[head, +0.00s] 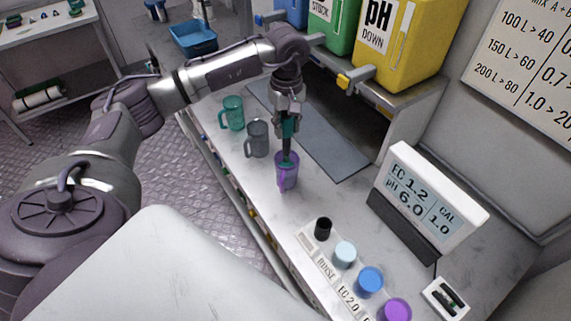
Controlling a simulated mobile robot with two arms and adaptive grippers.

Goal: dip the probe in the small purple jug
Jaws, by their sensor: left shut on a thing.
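The small purple jug (287,176) stands upright on the white bench, in the middle of the head view. My left gripper (288,115) points down above it, shut on the probe (287,145), which has a teal upper part and a dark lower end. The probe's lower end meets the jug's mouth in the picture; its tip is hidden, and how deep it sits I cannot tell. My right gripper is not in view.
A grey jug (257,139) and a teal jug (232,113) stand behind the purple jug. A meter (428,200) stands at the right. A holder with several coloured cups (369,280) sits in front. Bottles, including a yellow one (402,45), stand on the shelf above.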

